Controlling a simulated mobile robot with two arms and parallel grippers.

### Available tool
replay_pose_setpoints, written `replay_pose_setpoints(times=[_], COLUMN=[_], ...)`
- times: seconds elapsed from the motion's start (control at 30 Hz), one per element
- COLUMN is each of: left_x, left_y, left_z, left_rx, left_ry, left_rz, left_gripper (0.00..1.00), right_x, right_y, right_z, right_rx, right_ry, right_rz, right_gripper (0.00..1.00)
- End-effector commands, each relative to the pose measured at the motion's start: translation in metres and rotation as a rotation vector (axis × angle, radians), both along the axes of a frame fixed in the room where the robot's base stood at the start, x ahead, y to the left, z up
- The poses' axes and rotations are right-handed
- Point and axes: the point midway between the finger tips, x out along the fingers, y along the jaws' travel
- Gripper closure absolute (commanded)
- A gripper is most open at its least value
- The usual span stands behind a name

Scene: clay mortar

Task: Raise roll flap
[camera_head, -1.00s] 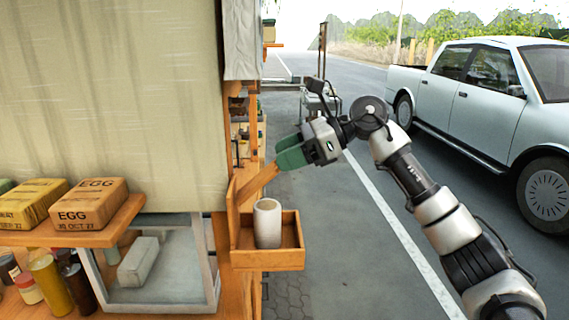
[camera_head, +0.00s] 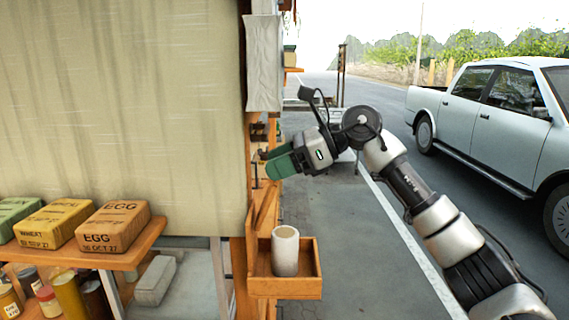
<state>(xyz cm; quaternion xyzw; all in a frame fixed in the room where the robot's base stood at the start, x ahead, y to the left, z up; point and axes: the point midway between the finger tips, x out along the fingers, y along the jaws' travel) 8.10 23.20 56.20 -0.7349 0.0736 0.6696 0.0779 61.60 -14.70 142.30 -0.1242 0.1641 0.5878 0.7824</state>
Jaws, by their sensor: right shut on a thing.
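The roll flap (camera_head: 120,110) is a large beige cloth sheet hanging at the left of the head view. Its lower edge hangs just behind the boxes on the shelf. My right gripper (camera_head: 279,163) has green fingers and is just right of the flap's right edge, above the small wooden box. It is shut, seemingly on the upper end of a slanted wooden bar (camera_head: 267,206) by the stall post; the exact contact is hidden by the fingers. My left gripper is out of view.
A small wooden box (camera_head: 290,288) holding a pale cylindrical cup (camera_head: 285,250) sits below my right gripper. A shelf (camera_head: 130,254) with an egg box (camera_head: 113,226) and other boxes juts out at left. A white pickup (camera_head: 490,120) stands at right beyond open pavement.

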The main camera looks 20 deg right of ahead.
Motion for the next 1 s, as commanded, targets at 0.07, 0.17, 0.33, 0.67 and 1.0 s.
replay_pose_setpoints(times=[0.07, 0.17, 0.33, 0.67, 1.0], left_x=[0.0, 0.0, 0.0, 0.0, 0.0], left_y=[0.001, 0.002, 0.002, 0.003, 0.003], left_z=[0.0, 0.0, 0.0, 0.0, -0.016], left_rx=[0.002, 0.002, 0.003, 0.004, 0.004], left_ry=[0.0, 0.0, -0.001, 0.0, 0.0], left_rz=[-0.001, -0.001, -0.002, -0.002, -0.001], left_gripper=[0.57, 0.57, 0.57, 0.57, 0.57], right_x=[0.0, 0.0, 0.0, 0.0, -0.007], right_y=[0.002, 0.002, 0.003, 0.001, -0.026], right_z=[0.001, 0.0, 0.0, -0.001, 0.008], right_rx=[0.004, 0.004, 0.003, -0.001, 0.0], right_ry=[-0.001, -0.001, 0.0, 0.001, -0.001], right_rz=[0.003, 0.003, 0.004, 0.003, -0.001], right_gripper=[0.89, 0.89, 0.43, 0.2, 0.2])
